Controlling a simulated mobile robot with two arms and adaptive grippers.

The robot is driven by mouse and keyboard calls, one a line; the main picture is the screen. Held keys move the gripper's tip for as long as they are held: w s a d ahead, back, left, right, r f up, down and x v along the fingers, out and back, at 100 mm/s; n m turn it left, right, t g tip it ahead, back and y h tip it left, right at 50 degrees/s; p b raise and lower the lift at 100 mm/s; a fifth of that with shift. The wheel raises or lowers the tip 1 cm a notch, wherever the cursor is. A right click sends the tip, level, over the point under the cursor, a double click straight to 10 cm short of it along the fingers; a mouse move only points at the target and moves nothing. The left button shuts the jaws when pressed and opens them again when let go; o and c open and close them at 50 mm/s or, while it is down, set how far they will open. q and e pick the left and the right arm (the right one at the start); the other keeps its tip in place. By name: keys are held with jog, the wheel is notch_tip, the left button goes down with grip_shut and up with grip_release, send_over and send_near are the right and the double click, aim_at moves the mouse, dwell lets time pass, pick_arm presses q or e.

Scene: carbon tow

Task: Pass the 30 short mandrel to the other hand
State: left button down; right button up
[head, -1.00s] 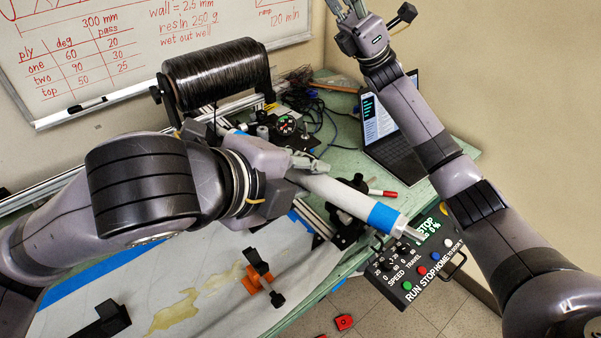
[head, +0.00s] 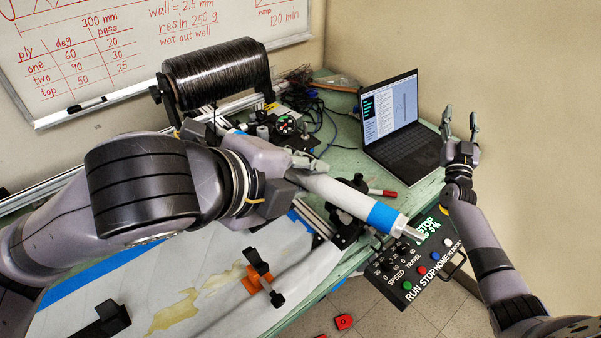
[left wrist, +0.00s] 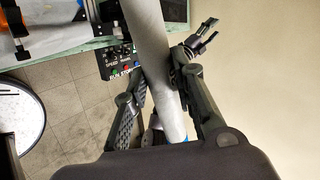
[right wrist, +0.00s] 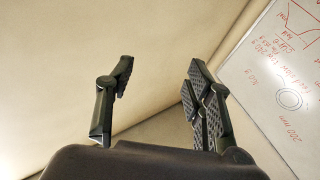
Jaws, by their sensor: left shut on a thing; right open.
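The mandrel (head: 338,191) is a pale grey-white tube with a blue band near each end and a thin white stub at its right end. My left gripper (head: 298,170) is shut on it and holds it over the bench's right part. The tube also shows in the left wrist view (left wrist: 148,40), between the finger pads (left wrist: 158,105). My right gripper (head: 460,125) is open and empty, fingers pointing up, right of the laptop and apart from the mandrel. In the right wrist view its fingers (right wrist: 160,95) are spread with nothing between them. My left arm hides part of the bench.
An open laptop (head: 408,145) stands at the bench's back right. A control box (head: 425,265) with coloured buttons is below the mandrel's right end. A black fibre spool (head: 215,75) stands at the back. A red marker (head: 383,193) lies near the mandrel.

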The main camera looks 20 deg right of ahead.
jog(key=s+d+f+m+g+y, duration=0.1)
jog(key=s+d+f+m+g, duration=0.4)
jog(key=s+f, duration=0.45)
jog(key=s+d+f+m+g, duration=0.2)
jog(key=s+d+f+m, duration=0.35)
jog(key=s+f, duration=0.4)
jog(key=s+a+f+g+y, duration=0.15)
jog(key=s+f, duration=0.45)
jog(key=f, duration=0.6)
jog(key=s+a+f+n+g+y, duration=0.3)
jog(key=s+a+f, duration=0.3)
jog(key=a+f, duration=0.45)
jog(key=s+a+f+n+g+y, duration=0.2)
jog(key=s+a+f+n+y, duration=0.3)
jog(key=a+f, duration=0.55)
jog(key=s+a+f+n+g, duration=0.1)
jog(key=s+a+f+n, duration=0.2)
jog(key=a, duration=0.5)
jog(key=s+a+f+n+g+y, duration=0.1)
jog(key=s+a+f+n, duration=0.3)
jog(key=s+a, duration=0.4)
jog(key=s+a+f+n+g, duration=0.3)
jog(key=s+a+f+n, duration=0.1)
jog(key=a, duration=0.5)
jog(key=shift+s+a+n, duration=0.35)
jog(key=shift+s, duration=0.5)
